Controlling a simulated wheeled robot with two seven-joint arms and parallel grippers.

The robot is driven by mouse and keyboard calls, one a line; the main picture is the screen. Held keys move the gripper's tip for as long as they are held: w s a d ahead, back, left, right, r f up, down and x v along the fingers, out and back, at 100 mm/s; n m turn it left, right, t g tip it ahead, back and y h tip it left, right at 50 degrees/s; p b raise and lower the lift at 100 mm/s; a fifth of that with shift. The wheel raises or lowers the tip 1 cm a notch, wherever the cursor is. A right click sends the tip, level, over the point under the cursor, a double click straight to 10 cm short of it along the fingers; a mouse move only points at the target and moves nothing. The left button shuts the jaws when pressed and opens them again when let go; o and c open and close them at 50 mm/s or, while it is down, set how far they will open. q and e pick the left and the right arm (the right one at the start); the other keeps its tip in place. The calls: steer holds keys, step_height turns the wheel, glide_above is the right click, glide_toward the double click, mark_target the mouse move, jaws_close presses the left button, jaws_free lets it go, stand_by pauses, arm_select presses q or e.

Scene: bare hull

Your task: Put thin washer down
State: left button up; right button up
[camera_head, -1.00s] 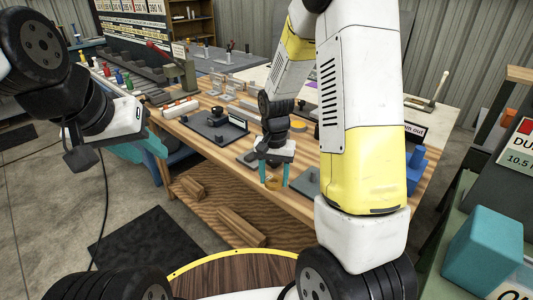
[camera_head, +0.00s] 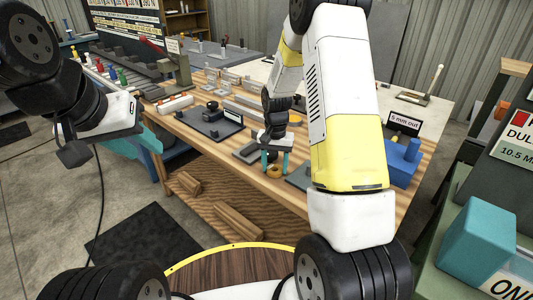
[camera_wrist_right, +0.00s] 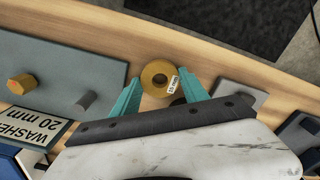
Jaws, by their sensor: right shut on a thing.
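A brass-coloured thin washer (camera_wrist_right: 158,77) with a small white tag shows in the right wrist view, between the teal fingers of my right gripper (camera_wrist_right: 160,92). In the head view my right gripper (camera_head: 275,165) points down at the front edge of the wooden bench (camera_head: 243,168), shut on the washer (camera_head: 274,172). I cannot tell whether the washer touches the bench top.
A grey plate (camera_wrist_right: 65,75) with an orange hex peg and a grey peg lies beside the washer, near a "WASHER 20 mm" label (camera_wrist_right: 38,127). A dark tray (camera_head: 208,122) stands left of my right gripper. A blue block (camera_head: 402,160) and "5 mm out" sign (camera_head: 403,122) stand right.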

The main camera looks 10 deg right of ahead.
steer(key=shift+f, duration=0.1)
steer(key=o, duration=1.1)
steer(key=s+r+n+t, duration=0.1)
steer(key=s+r, duration=0.2)
steer(key=r, duration=0.7)
steer(key=s+r+t, duration=0.1)
steer(key=s+r, duration=0.1)
steer(key=r, duration=0.9)
steer(key=s+r+n+t, duration=0.1)
steer(key=s+r, duration=0.1)
steer(key=s, duration=0.4)
steer(key=s+a+r+n+t+y, duration=0.1)
steer(key=s+r, duration=0.2)
steer(key=s, duration=0.4)
steer(key=s+a+r+n+t+y, duration=0.1)
steer(key=s+r+n+t, duration=0.1)
steer(key=s, duration=0.4)
steer(key=shift+s+a+r, duration=0.1)
steer(key=shift+s+r, duration=0.05)
steer(key=shift+r, duration=0.35)
